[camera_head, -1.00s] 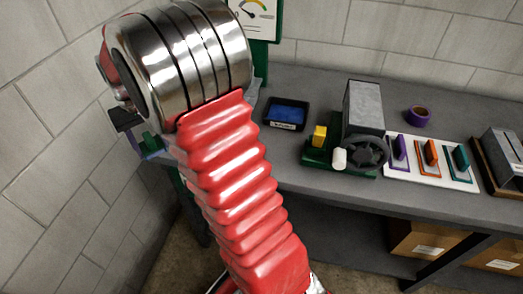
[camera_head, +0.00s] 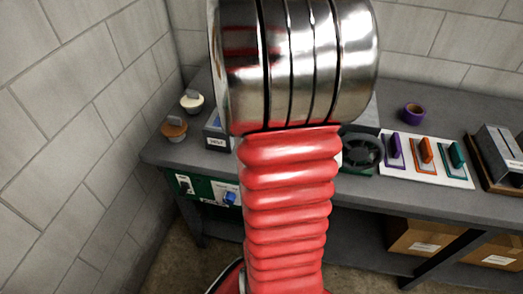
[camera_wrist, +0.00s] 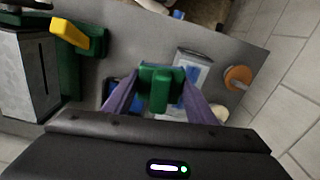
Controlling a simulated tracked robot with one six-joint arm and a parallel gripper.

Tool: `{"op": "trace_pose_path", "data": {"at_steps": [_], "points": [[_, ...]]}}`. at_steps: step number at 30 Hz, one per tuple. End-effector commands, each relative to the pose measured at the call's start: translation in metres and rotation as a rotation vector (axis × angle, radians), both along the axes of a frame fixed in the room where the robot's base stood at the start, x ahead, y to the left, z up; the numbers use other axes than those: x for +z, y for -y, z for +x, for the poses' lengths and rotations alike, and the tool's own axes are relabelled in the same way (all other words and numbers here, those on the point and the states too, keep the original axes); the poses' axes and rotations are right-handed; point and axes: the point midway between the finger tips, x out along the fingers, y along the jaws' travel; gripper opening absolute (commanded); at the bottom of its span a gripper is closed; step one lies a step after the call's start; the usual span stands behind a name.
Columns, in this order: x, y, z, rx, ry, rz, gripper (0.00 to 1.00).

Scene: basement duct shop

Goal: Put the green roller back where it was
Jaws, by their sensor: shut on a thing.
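My gripper (camera_wrist: 160,84), with purple fingers, is shut on a green T-shaped piece, the green roller (camera_wrist: 161,92), in the wrist view. It is above the grey bench, over a blue tray (camera_wrist: 124,103) and beside a light-coloured labelled box (camera_wrist: 192,68); how high, I cannot tell. In the head view my arm hides the gripper and the roller. A white board (camera_head: 431,174) at the right of the bench carries a purple, an orange and a teal handled tool (camera_head: 457,156) in a row.
An orange-topped knobbed pot (camera_head: 174,129) and a white one (camera_head: 192,102) stand at the bench's left end. A green-based machine with a black wheel (camera_head: 362,152) is partly behind my arm. A purple tape roll (camera_head: 413,112) lies behind the board. A green switch panel (camera_head: 208,190) is on the bench front.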

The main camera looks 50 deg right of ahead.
Motion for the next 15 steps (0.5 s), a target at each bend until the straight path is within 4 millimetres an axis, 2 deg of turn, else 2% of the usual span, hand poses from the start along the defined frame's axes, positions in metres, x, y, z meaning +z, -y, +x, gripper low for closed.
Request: {"op": "trace_pose_path", "data": {"at_steps": [2, 6, 12, 15], "points": [[-0.008, 0.008, -0.014, -0.041, -0.002, 0.002, 0.30], [-0.040, 0.016, -0.029, -0.088, -0.005, 0.004, 0.30], [-0.085, 0.018, -0.039, -0.112, -0.003, 0.004, 0.30], [-0.097, 0.018, -0.041, -0.117, -0.002, 0.001, 0.30]]}}
